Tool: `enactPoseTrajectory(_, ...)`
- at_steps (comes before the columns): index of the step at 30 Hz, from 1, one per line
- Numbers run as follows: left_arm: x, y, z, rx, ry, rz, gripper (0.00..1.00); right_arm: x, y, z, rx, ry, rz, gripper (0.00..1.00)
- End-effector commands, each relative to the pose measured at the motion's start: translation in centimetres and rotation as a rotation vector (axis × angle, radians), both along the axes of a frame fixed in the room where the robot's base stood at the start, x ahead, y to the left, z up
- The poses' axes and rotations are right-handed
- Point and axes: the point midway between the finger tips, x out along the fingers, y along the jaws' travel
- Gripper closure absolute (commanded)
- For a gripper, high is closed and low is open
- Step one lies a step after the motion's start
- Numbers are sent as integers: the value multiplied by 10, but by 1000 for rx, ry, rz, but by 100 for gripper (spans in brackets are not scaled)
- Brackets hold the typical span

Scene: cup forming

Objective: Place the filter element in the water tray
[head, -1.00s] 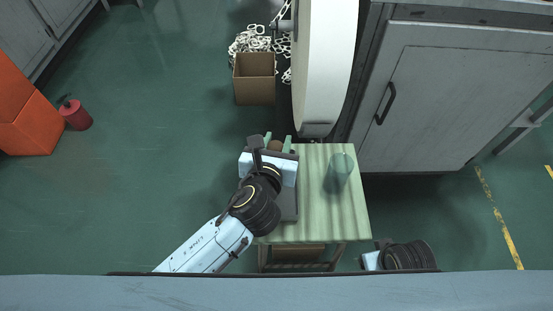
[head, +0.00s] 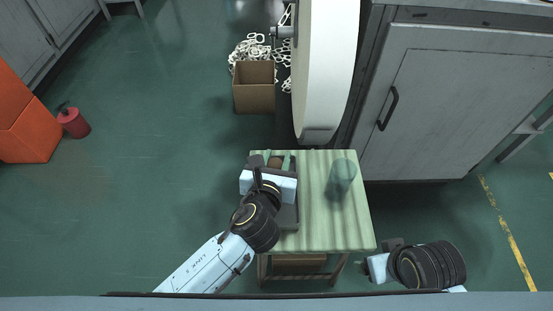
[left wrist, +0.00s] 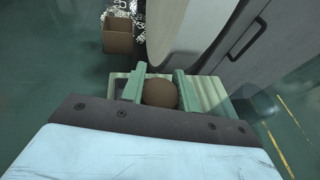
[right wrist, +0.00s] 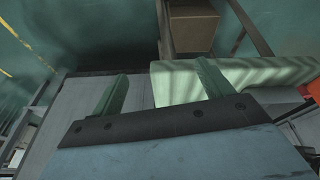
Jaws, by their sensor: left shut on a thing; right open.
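My left gripper (head: 276,160) is over the far left part of a small green striped table. Its green fingers are shut on a rounded brown thing (head: 275,163), likely the filter element; the left wrist view shows it between the fingers (left wrist: 160,93). A grey tray (head: 289,216), likely the water tray, lies on the table's left side, largely hidden under my left gripper and wrist. Whether the brown thing touches the tray cannot be told. My right gripper is by the table's near right corner; its fingers (right wrist: 160,88) stand apart and empty in the right wrist view.
A clear teal cylinder (head: 341,176) stands on the right of the table (head: 318,225). A large white round machine part (head: 325,70) rises just behind the table. A cardboard box (head: 254,92) is behind left, a grey cabinet (head: 440,95) right. Floor left of the table is clear.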

Motion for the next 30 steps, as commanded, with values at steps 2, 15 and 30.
enactPoseTrajectory(2, 0, 0, 0, 0, 0, 0, 100, 0, 0, 0, 0, 0, 0, 21)
enactPoseTrajectory(15, 0, 0, -3, 0, 0, 0, 48, 0, 0, 1, 0, -2, 0, 21)
enactPoseTrajectory(30, -42, 9, 15, 1, 3, -1, 48, 3, -14, -39, -28, 30, 2, 21)
